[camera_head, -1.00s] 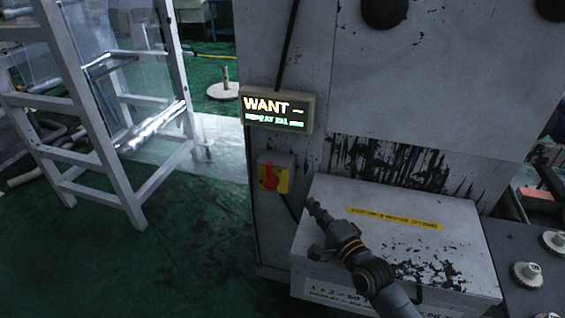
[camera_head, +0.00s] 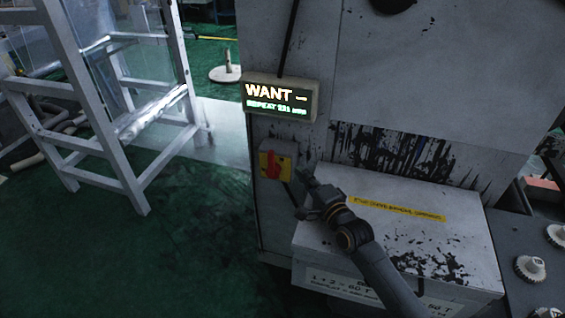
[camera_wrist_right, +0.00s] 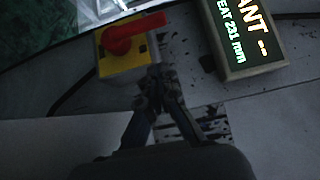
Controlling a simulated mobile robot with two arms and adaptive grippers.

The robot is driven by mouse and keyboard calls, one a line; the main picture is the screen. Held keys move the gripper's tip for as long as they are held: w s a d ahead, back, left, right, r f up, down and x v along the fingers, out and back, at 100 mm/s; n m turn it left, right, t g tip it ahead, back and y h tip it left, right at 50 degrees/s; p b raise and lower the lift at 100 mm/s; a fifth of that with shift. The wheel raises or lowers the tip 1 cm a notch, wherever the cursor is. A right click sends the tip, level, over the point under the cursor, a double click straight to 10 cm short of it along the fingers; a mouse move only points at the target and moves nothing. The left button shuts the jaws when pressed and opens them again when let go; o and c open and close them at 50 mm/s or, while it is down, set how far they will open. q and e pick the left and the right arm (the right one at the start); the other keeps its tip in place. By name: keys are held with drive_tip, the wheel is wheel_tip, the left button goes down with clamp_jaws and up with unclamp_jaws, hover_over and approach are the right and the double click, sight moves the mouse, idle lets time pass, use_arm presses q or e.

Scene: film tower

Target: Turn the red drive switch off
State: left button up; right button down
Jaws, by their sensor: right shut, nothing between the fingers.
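The red drive switch (camera_head: 271,166) is a rotary handle on a yellow plate (camera_head: 284,172), fixed to the left part of the grey machine front. In the head view its handle stands roughly upright, slightly tilted. In the right wrist view the red handle (camera_wrist_right: 132,32) lies slantwise across the top of its yellow-faced box (camera_wrist_right: 122,62). My right gripper (camera_head: 304,176) is shut and empty, just right of the switch. In the wrist view its fingertips (camera_wrist_right: 157,80) are beside the box's lower right edge, apart from the handle. My left gripper is not in view.
A lit display reading "WANT" (camera_head: 280,97) sits just above the switch. A grey box with a yellow label strip (camera_head: 395,211) juts out below my right arm. A white metal frame (camera_head: 95,105) stands at left. The green floor (camera_head: 190,240) left of the machine is clear.

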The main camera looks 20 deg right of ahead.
sight(273, 163)
drive_tip(key=w+a, duration=0.1)
drive_tip(key=w, duration=0.1)
drive_tip(key=w+a, duration=0.1)
drive_tip(key=w, duration=0.1)
drive_tip(key=w+a+p, duration=0.1)
drive_tip(key=w+a, duration=0.1)
idle(0.4)
